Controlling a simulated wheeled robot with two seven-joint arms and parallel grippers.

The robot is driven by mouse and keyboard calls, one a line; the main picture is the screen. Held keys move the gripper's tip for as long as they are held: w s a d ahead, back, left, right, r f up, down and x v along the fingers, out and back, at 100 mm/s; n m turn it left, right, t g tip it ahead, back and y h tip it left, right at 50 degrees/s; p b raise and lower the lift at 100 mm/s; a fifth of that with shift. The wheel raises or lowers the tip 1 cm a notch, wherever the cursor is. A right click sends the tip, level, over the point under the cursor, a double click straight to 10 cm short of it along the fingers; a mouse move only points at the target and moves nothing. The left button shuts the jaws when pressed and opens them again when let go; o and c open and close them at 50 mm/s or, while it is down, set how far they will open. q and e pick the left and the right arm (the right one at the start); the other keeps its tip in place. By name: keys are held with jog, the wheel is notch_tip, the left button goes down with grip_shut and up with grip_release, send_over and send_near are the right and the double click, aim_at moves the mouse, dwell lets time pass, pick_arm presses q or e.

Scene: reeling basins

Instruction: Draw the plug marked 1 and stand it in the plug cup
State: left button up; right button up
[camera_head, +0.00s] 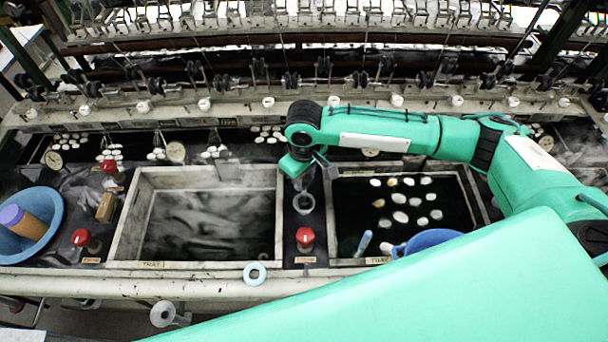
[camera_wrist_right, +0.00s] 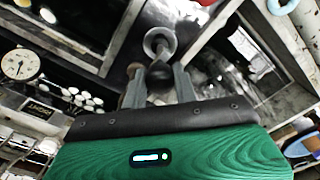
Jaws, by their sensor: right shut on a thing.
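My right gripper (camera_head: 303,181) reaches in from the right over the strip between the two basins. In the right wrist view its fingers (camera_wrist_right: 160,73) are shut on a dark rounded knob (camera_wrist_right: 160,77), which I take as the plug's handle; no mark 1 is legible. A pale round cup or ring with a dark middle (camera_head: 303,203) is just in front of the fingers on the strip. It also shows just past the knob in the right wrist view (camera_wrist_right: 158,42). Whether the plug's lower end touches it cannot be told. My left gripper is not in view.
The left basin (camera_head: 123,222) holds dark, steamy water; the right basin (camera_head: 474,197) holds several pale cocoons and a blue bowl (camera_head: 428,238). A red knob (camera_head: 305,236) stands on the strip, and a light-blue ring (camera_head: 254,273) lies at the front ledge. A blue tub (camera_head: 52,205) is far left.

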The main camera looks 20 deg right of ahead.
jog(key=shift+f, duration=0.35)
jog(key=o, duration=0.9)
notch_tip(320, 180, up, 14)
jog(key=b, duration=0.3)
jog(key=shift+f, duration=0.1)
